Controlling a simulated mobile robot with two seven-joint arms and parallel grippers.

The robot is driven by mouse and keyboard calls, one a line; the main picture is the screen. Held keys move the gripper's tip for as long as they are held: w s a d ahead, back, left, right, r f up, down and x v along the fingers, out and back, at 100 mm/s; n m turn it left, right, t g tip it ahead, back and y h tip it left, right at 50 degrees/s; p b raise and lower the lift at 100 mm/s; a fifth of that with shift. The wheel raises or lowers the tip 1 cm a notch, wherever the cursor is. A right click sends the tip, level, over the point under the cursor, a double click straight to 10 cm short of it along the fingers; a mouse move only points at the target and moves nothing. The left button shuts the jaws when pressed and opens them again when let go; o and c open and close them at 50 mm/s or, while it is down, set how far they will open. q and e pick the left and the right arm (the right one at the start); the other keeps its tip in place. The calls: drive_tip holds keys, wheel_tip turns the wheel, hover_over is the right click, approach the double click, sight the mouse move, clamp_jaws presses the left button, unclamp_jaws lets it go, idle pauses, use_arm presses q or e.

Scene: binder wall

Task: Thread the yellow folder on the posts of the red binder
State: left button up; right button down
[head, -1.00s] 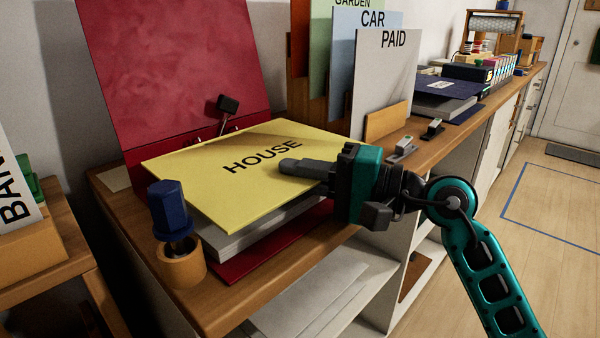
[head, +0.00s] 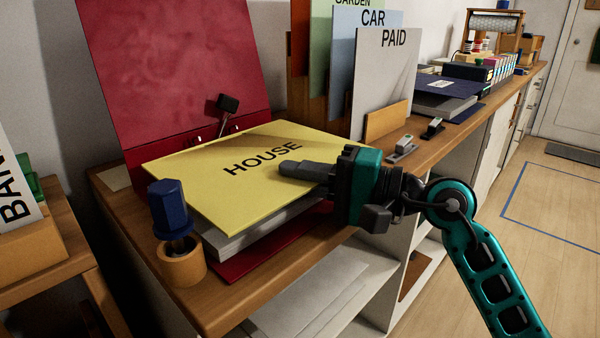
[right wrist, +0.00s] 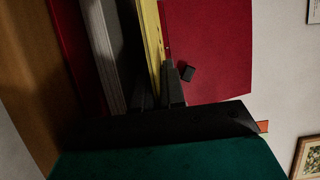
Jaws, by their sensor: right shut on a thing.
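The red binder (head: 170,65) lies open on the shelf top, its cover upright against the wall. A paper stack (head: 225,240) rests on its lower cover. The yellow folder (head: 215,190), marked HOUSE, lies flat above the stack, its back edge at the binder's hinge. Small bright post tips (head: 222,130) and a black-ended lever (head: 228,104) show there; I cannot tell whether the posts pass through the folder. My right gripper (head: 292,169) is shut on the folder's right edge. The folder also shows in the right wrist view (right wrist: 150,40). My left gripper is out of view.
A blue-handled tool (head: 170,215) stands in a wooden cup (head: 182,265) at the front left. The PAID divider (head: 380,85) stands in a wooden rack behind the gripper. Small stamps or clips (head: 402,148) lie to the right. A dark blue binder (head: 440,88) lies farther back.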

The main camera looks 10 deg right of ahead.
drive_tip(key=shift+f, duration=0.7)
idle(1.1)
